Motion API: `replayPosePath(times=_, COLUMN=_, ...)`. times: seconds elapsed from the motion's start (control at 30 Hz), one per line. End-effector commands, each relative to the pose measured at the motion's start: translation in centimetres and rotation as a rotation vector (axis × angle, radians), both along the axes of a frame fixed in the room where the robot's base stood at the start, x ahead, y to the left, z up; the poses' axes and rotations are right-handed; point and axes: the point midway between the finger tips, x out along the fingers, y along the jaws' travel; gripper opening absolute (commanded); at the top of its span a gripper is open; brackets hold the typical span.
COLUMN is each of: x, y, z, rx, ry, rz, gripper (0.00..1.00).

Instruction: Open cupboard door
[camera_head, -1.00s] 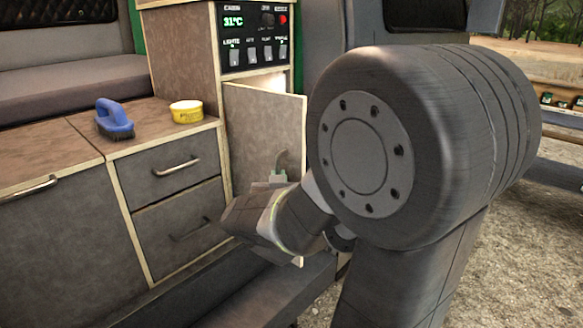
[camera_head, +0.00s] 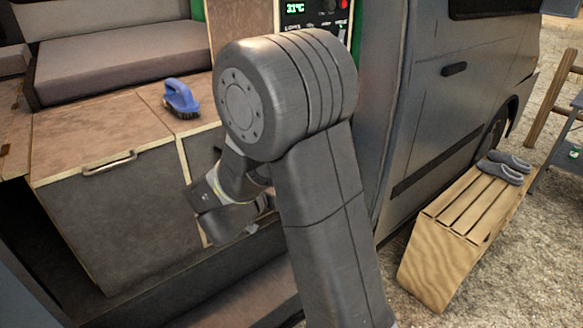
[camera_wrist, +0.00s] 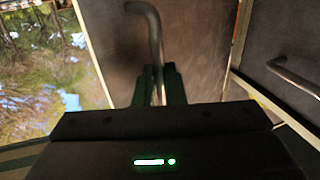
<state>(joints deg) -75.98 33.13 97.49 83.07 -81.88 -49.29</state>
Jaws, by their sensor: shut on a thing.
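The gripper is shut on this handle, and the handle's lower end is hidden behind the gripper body. In the head view, my arm covers the door and most of the gripper, so how far the door stands open cannot be told there.
A drawer front with a bar handle (camera_wrist: 292,75) stands close on the right in the wrist view. In the head view, a blue brush (camera_head: 181,98) lies on the counter. A slatted wooden step (camera_head: 440,250) with grey slippers (camera_head: 504,167) stands on the gravel at right.

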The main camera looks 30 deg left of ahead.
Motion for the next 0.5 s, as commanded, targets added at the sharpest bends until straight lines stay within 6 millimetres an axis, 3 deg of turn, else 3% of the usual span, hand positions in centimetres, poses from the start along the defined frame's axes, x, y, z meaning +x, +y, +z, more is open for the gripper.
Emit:
replayPosePath(times=0.4, x=0.06, y=0.74, z=0.17, rx=0.006, ry=-0.001, rz=0.007, gripper=0.0)
replayPosePath(times=0.43, x=0.06, y=0.74, z=0.18, rx=0.006, ry=-0.001, rz=0.007, gripper=0.12)
replayPosePath(times=0.5, x=0.06, y=0.71, z=0.18, rx=0.006, ry=-0.002, rz=0.007, gripper=0.25)
